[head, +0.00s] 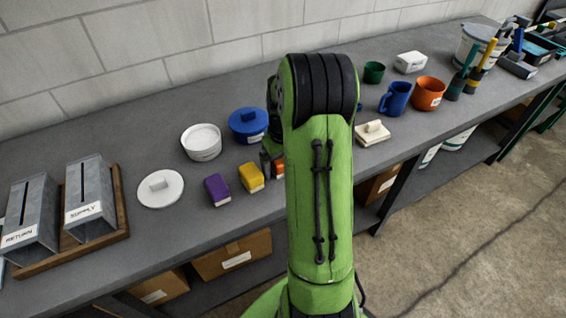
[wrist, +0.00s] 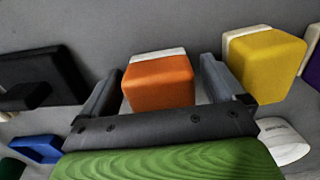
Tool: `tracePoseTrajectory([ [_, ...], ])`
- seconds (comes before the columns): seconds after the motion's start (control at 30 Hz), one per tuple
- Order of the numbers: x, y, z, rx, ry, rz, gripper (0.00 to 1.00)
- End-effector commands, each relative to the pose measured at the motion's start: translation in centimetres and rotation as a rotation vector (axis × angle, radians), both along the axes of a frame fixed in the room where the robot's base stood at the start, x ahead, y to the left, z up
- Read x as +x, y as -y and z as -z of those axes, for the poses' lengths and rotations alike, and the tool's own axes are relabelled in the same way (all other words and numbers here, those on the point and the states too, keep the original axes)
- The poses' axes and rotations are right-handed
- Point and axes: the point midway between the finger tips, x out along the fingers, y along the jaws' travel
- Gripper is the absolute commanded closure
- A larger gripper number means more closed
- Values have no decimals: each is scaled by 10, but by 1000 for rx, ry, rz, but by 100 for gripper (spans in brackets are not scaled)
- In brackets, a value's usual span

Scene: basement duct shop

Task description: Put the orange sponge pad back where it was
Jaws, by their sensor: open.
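The orange sponge pad (wrist: 160,85) has a pale layer along one side. It sits on the grey bench (head: 120,135), at the right end of a row with the yellow (head: 251,178) and purple (head: 217,189) pads. In the head view only a part of the orange pad (head: 279,169) shows beside my arm. My gripper (wrist: 160,72) is open, with one finger on each side of the orange pad. Small gaps seem to show between fingers and pad; I cannot tell whether either touches. In the head view my gripper (head: 268,160) is partly hidden by my arm.
Behind stand a white tub (head: 201,142) and a blue lidded pot (head: 248,124). A white round lid (head: 161,188) and metal ducts (head: 88,200) are at left. A square lid (head: 372,133), blue mug (head: 396,98) and orange pot (head: 429,93) are at right. The yellow pad is close by.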

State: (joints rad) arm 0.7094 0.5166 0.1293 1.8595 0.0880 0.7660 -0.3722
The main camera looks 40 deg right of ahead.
Motion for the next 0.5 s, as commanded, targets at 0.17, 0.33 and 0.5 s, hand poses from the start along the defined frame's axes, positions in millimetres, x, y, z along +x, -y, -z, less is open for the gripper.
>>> tracePoseTrajectory([
  [0.17, 1, 1, -12, -2, 3, 0, 4],
  [0.33, 1, 1, -57, -5, 5, 1, 4],
  [0.5, 0, 0, -100, -2, 4, -1, 4],
])
